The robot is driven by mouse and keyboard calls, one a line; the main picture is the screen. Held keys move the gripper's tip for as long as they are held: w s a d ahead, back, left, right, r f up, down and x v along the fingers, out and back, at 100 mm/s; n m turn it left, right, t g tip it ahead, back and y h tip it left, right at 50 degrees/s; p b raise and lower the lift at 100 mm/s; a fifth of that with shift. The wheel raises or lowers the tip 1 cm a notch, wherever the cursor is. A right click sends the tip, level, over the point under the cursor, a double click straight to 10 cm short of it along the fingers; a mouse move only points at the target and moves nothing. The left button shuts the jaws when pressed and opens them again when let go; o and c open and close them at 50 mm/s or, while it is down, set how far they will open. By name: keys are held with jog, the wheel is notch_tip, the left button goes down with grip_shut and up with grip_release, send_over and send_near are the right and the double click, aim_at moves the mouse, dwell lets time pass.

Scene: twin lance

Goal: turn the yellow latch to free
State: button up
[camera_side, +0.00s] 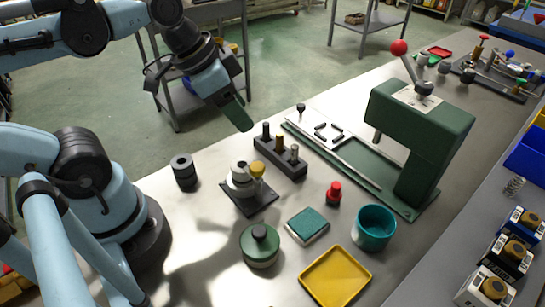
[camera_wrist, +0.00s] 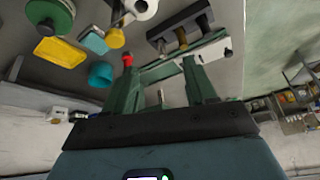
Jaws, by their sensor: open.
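A yellow knob (camera_side: 257,168), which I take for the latch, sits on a fixture with a white-and-grey cylinder (camera_side: 240,177) and a dark square base (camera_side: 250,201). In the wrist view the yellow knob (camera_wrist: 116,38) shows near the top, beside the white cylinder (camera_wrist: 143,8). Which way the latch is turned cannot be told. My gripper (camera_side: 238,117) is in the air above and behind the fixture, apart from it. In the wrist view my gripper (camera_wrist: 163,78) has its two green fingers spread, with nothing held between them.
A block with several pegs (camera_side: 279,157) stands right of the fixture, before a green press (camera_side: 418,130). A dark cylinder (camera_side: 184,171) is left. A green round pot (camera_side: 260,247), teal block (camera_side: 307,225), red knob (camera_side: 334,193), teal cup (camera_side: 373,228) and yellow tray (camera_side: 335,277) are in front.

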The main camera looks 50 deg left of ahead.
aim_at(256, 166)
jog(key=s+d+r+m+g+h, duration=0.2)
jog(key=s+d+r+m, duration=0.1)
jog(key=s+r+m, duration=0.15)
jog(key=shift+a+x, duration=0.2)
jog(key=shift+x, duration=1.85)
jog(key=shift+a+x, duration=0.15)
jog(key=shift+x, duration=1.95)
jog(key=shift+a+x, duration=0.2)
jog(key=shift+x, duration=1.85)
jog(key=shift+f, duration=0.2)
jog(key=c, duration=1)
jog(key=shift+c, duration=0.2)
